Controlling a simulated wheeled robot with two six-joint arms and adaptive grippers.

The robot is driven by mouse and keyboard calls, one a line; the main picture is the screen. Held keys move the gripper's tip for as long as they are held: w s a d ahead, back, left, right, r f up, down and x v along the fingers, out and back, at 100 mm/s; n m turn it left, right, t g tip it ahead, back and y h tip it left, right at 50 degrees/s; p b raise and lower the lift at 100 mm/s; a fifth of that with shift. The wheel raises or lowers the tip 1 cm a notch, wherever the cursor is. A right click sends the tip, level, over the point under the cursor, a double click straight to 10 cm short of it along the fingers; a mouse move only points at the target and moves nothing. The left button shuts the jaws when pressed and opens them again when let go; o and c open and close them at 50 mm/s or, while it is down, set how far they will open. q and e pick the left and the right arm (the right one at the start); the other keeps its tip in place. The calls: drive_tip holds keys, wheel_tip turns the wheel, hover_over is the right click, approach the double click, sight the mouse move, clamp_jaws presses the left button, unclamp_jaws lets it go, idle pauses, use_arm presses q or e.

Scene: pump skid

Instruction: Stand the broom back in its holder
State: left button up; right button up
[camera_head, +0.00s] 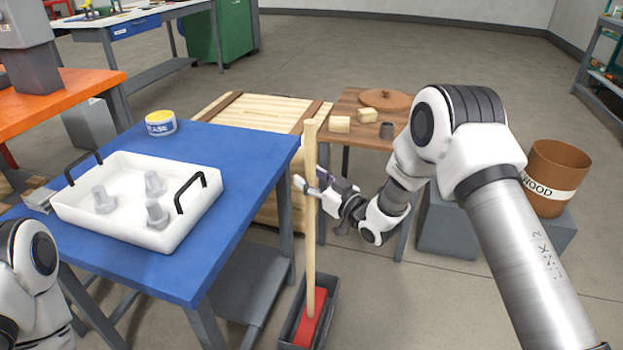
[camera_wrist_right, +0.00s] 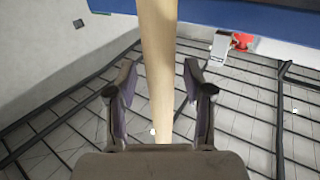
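The broom has a pale wooden handle (camera_head: 310,215) and a red head (camera_head: 312,305). It stands nearly upright, with the head down inside a dark grey open holder (camera_head: 292,328) on the floor by the blue table. My right gripper (camera_head: 312,188) is at the upper part of the handle. In the right wrist view the handle (camera_wrist_right: 158,75) runs between the two fingers of my right gripper (camera_wrist_right: 160,90), with a gap on each side, so the fingers are open around it. My left arm shows at the lower left, but its gripper is out of view.
The blue table (camera_head: 235,160) bears a white tray (camera_head: 120,235) with several grey pieces and a yellow-topped tub (camera_head: 160,123). A wooden crate (camera_head: 250,112), a small brown table (camera_head: 352,105) and a wood bin (camera_head: 555,180) stand around. Open floor lies behind.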

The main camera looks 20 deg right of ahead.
drive_tip(key=shift+r, duration=0.15)
drive_tip(key=p+v, duration=0.2)
drive_tip(key=v, duration=1)
drive_tip(key=s+a+f+m+g+h, duration=0.1)
drive_tip(key=s+f+g+h, duration=0.15)
drive_tip(key=s+f, duration=0.45)
drive_tip(key=s+a+f+m+g+h, duration=0.1)
drive_tip(key=s+f+m+g, duration=0.2)
drive_tip(key=f, duration=0.7)
drive_tip(key=s+f+g+h, duration=0.1)
drive_tip(key=s+f+g, duration=0.2)
drive_tip(key=s, duration=0.5)
drive_tip(key=s+d+f+m+g+h, duration=0.1)
drive_tip(key=s+f+g, duration=0.3)
drive_tip(key=s, duration=0.4)
drive_tip(key=s+f+g+h, duration=0.2)
drive_tip(key=s+f+g, duration=0.1)
drive_tip(key=s, duration=0.5)
drive_tip(key=shift+s+d+f+g, duration=0.2)
drive_tip(key=shift+s+g, duration=0.2)
drive_tip(key=shift+g, duration=0.25)
